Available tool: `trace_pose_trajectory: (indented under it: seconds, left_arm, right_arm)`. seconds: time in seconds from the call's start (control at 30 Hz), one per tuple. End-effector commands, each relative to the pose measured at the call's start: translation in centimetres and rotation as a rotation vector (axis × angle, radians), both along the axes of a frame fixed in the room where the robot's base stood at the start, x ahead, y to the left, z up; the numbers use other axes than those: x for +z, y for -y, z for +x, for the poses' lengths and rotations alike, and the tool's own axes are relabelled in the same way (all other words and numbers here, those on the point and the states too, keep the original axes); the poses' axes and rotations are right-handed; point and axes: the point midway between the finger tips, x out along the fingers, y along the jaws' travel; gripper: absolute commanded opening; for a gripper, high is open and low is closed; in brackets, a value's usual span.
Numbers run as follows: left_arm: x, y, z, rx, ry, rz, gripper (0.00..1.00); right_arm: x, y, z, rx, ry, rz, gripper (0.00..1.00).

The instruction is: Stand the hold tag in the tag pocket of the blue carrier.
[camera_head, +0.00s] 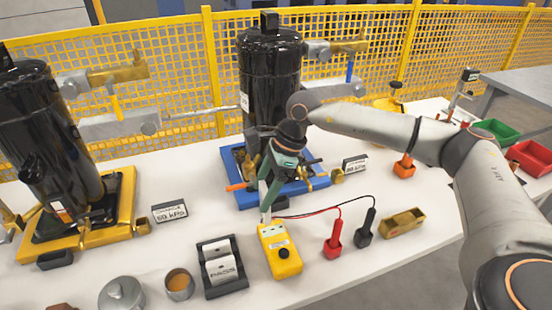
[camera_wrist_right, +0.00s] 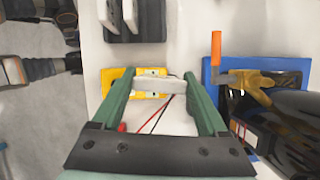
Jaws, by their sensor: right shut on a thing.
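My right gripper (camera_head: 265,212) points down over the table, in front of the blue carrier and just above the yellow meter. In the right wrist view its green fingers (camera_wrist_right: 160,88) are shut on a flat white piece, which I take as the hold tag (camera_wrist_right: 158,87); no lettering shows on it. The blue carrier (camera_head: 246,195) bears a black compressor and also shows at the right of the wrist view (camera_wrist_right: 208,92). A small dark block at its front edge, perhaps the tag pocket (camera_head: 280,203), is partly hidden behind the gripper. My left gripper is not in view.
The yellow meter (camera_head: 279,252) has leads to red (camera_head: 333,246) and black (camera_head: 364,236) holders. A black rack (camera_head: 234,287) with white tags, one reading PASS, stands left of it. A yellow carrier (camera_head: 120,225) stands at left. A mesh fence (camera_head: 210,90) runs behind.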

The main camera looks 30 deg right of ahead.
Motion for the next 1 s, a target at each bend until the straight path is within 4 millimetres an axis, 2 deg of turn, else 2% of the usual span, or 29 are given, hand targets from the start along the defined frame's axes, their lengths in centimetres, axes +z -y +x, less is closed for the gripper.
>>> trace_pose_trajectory:
  seconds: [0.3,0.6,0.8,1.0]
  left_arm:
    - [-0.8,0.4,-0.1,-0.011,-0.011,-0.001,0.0]
    - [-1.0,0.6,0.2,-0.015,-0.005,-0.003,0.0]
    - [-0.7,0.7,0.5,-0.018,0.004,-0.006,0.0]
    - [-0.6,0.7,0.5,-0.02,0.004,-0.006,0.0]
  right_arm:
    - [0.3,3.3,3.7,-0.68,0.005,0.0,0.24]
    - [0.9,6.6,6.5,-1.245,0.006,0.001,0.24]
    - [1.2,7.9,7.3,-1.44,0.002,0.002,0.24]
    - [1.3,8.1,7.4,-1.471,0.002,0.002,0.24]
